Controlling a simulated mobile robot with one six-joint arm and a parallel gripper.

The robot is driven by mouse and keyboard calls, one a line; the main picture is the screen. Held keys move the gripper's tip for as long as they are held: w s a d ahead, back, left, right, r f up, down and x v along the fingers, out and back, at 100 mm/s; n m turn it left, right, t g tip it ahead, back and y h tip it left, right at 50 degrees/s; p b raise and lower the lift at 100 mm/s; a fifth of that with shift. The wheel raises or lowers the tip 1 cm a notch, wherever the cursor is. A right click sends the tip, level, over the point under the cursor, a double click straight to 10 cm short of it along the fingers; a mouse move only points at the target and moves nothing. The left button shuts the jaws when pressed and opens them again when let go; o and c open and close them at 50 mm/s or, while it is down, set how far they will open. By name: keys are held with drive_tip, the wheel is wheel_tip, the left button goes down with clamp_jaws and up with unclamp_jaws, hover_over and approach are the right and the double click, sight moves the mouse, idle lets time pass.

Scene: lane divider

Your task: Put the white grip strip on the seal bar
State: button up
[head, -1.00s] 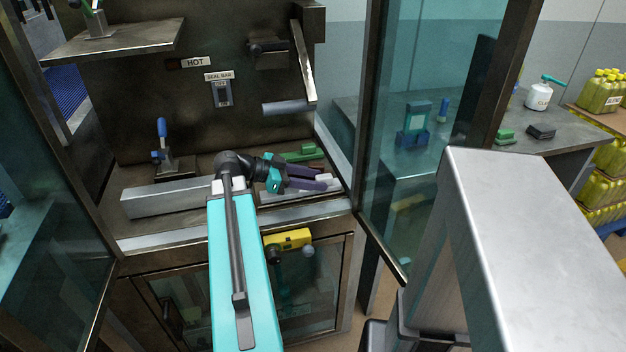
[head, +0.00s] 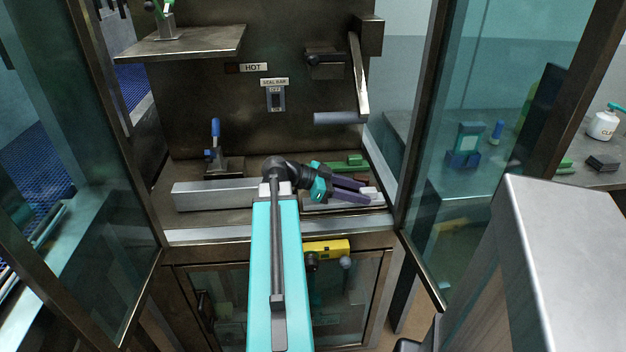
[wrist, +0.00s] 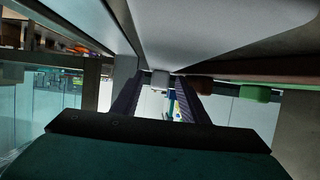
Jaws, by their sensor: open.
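The white grip strip, with its small white grip (head: 371,191), lies at the right of the machine's bench. Its grip also shows in the wrist view (wrist: 160,79). My gripper (head: 364,194) points right, its two purple fingers open. In the wrist view my open fingertips (wrist: 159,76) lie on either side of the white grip; I cannot tell whether they touch it. The fingers hide part of the strip. A long grey metal bar (head: 220,194), apparently the seal bar, lies left on the bench. A "SEAL BAR" label (head: 274,82) is on the back panel.
A green piece (head: 350,161) and a brown one (head: 361,181) lie just behind the white grip. A blue-handled clamp (head: 215,140) stands behind the grey bar. A slanted metal arm (head: 358,80) hangs at right. Open glass doors (head: 465,140) flank the bench.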

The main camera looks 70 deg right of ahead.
drive_tip(key=b+v, duration=0.1)
drive_tip(key=v, duration=1.2)
drive_tip(key=shift+w+a, duration=0.25)
drive_tip(key=shift+w, duration=0.1)
drive_tip(key=shift+o, duration=0.5)
drive_tip(key=shift+d, duration=0.15)
drive_tip(key=shift+s+d+r+b, duration=0.1)
drive_tip(key=shift+r+b, duration=0.05)
drive_tip(key=shift+b, duration=0.35)
drive_tip(key=shift+r, duration=0.15)
drive_tip(key=shift+s, duration=0.15)
drive_tip(key=shift+x, duration=4.25)
